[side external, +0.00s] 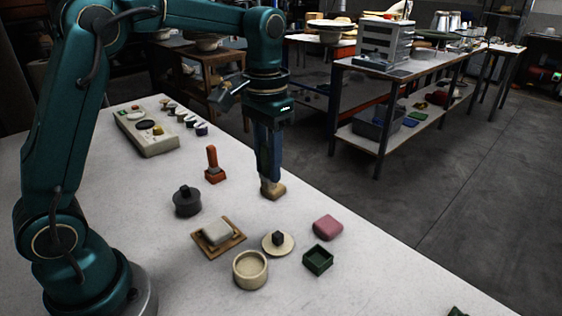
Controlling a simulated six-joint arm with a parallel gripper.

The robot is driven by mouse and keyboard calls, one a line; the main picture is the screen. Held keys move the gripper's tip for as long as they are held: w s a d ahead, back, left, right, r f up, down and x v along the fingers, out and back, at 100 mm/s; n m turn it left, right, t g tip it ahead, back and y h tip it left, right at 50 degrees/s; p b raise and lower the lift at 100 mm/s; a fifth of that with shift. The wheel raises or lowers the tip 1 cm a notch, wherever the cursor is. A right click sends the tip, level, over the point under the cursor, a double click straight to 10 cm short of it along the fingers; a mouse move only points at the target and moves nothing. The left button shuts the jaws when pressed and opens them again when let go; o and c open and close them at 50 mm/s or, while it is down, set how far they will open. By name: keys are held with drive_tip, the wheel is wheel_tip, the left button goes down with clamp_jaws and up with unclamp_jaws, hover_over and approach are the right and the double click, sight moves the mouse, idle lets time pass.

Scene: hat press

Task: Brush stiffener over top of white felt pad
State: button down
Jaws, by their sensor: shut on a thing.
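A white pad (217,231), which looks like the felt pad, lies on a square wooden tray (233,243) near the front of the table. My gripper (269,181) points straight down behind and to the right of the pad, clear of it. It is shut on a small tan block-like thing (274,190), which may be the brush. The thing is at or just above the table top; I cannot tell if it touches. Its upper part is hidden by the fingers. No stiffener can be made out for sure.
Around the pad stand a dark lidded pot (187,203), a red-handled tool (212,162), a cream round dish (250,271), a cream disc with a dark knob (278,241), a green square box (318,260) and a pink block (328,227). A long tray (147,140) lies at the back left.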

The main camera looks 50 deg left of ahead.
drive_tip(key=s+d+f+g, duration=0.2)
drive_tip(key=s+d+g, duration=0.2)
drive_tip(key=s+d, duration=0.25)
drive_tip(key=shift+w+a+f+x, duration=0.1)
drive_tip(key=shift+w+a+x, duration=0.1)
drive_tip(key=shift+x, duration=0.85)
drive_tip(key=shift+w+a+f+x, duration=0.1)
drive_tip(key=shift+w+x, duration=0.05)
drive_tip(key=shift+x, duration=0.85)
drive_tip(key=shift+w+a+x, duration=0.15)
drive_tip(key=shift+w+x, duration=0.05)
drive_tip(key=shift+x, duration=0.85)
drive_tip(key=shift+f, duration=0.6)
wheel_tip(320, 180, up, 7)
idle(0.7)
drive_tip(key=shift+a, duration=0.1)
